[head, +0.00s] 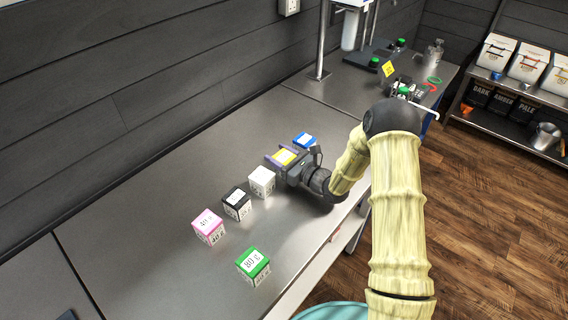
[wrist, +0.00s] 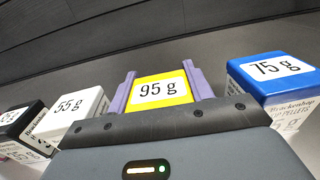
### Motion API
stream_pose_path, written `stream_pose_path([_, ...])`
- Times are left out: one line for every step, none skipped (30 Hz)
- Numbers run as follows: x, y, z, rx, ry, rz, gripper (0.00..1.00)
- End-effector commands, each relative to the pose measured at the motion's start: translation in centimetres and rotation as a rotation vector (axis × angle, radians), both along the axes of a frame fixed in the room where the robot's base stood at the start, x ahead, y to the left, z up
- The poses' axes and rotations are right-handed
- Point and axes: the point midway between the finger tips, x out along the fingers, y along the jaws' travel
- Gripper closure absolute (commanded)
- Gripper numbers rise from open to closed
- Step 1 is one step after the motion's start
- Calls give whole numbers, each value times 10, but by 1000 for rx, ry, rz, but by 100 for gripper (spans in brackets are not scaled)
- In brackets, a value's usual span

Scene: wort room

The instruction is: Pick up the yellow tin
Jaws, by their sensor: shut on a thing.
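The yellow tin (wrist: 158,83) has a white label reading "95 g" and sits between the two purple fingers of my gripper (wrist: 160,90) in the wrist view. The fingers touch its left and right sides, and my gripper is shut on it. In the head view the yellow tin (head: 284,157) shows at the end of my arm, over the steel bench, with my gripper (head: 282,158) around it. The lower part of the tin is hidden by my gripper, so I cannot tell if it touches the bench.
A blue tin (head: 305,140) stands just right of my gripper, and a white tin (head: 262,180) just left. A black tin (head: 236,203), a pink tin (head: 208,226) and a green tin (head: 253,265) stand further left on the steel bench (head: 150,220). A dark plank wall (head: 130,90) runs behind.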

Motion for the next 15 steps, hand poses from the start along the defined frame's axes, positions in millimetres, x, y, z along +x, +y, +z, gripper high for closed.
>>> stream_pose_path([0, -1, 0, -1, -1, -2, 75])
stream_pose_path([1, -1, 0, -1, -1, -2, 75])
stream_pose_path([1, -1, 0, -1, -1, -2, 75])
stream_pose_path([1, -2, 1, -1, -1, -3, 75])
stream_pose_path([1, -2, 1, 0, -1, -3, 75])
stream_pose_path([1, -2, 2, 0, -1, -3, 75])
stream_pose_path([1, -2, 3, 0, -1, -3, 75])
stream_pose_path([1, -2, 5, 0, -1, -3, 75])
stream_pose_path([1, -2, 8, 0, -3, -3, 75])
stream_pose_path([1, -1, 11, 0, -3, -3, 75])
stream_pose_path([1, -1, 14, 0, -4, -2, 75])
stream_pose_path([1, -1, 18, 0, -3, -2, 75])
stream_pose_path([1, -1, 23, 1, -3, -2, 75])
stream_pose_path([1, -1, 27, 0, -4, -2, 75])
stream_pose_path([1, -1, 34, 0, -5, -1, 75])
